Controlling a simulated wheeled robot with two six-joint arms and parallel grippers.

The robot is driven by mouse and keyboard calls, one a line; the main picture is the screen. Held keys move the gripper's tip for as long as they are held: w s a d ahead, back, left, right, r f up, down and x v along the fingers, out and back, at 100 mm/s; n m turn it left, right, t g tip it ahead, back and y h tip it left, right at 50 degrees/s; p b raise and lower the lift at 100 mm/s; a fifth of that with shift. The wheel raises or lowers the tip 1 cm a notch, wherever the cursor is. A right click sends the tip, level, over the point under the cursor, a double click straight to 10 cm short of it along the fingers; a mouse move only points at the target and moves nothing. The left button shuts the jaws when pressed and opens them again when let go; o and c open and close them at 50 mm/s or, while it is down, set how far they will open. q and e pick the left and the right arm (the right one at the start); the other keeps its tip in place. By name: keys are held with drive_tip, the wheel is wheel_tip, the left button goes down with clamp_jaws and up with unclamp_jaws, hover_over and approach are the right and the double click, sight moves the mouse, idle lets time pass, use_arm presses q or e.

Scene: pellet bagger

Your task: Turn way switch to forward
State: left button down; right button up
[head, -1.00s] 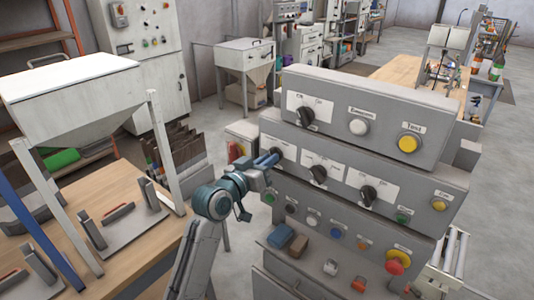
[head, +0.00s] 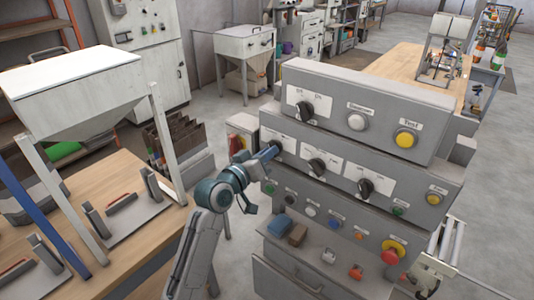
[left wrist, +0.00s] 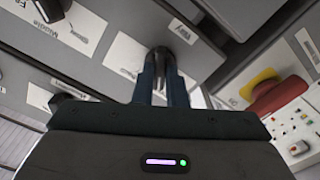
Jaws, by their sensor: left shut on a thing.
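The way switch is a dark rotary knob (left wrist: 160,56) on a white plate, at the left end of the panel's middle row. In the left wrist view, a label reading like "Way" (left wrist: 183,30) is beside it. My left gripper (head: 268,154) is shut on this knob, with one blue finger on each side of it. It also shows in the left wrist view (left wrist: 162,75). In the head view the gripper largely hides the knob, and I cannot read its setting. My right gripper is not in view.
The stepped grey control panel (head: 370,85) carries other dark knobs, such as the middle one (head: 317,166), close by on the right. A red and yellow button (head: 393,251) is lower right. A red switch box (head: 240,142) stands just left. A wooden table (head: 130,180) is at left.

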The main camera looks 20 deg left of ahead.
use_arm(q)
drive_tip(key=c, duration=1.5)
unclamp_jaws()
drive_tip(key=shift+o, duration=0.2)
drive_tip(key=b+v, duration=0.3)
drive_tip(key=v, duration=0.7)
drive_tip(key=shift+s, duration=0.35)
drive_tip(key=shift+a, duration=0.15)
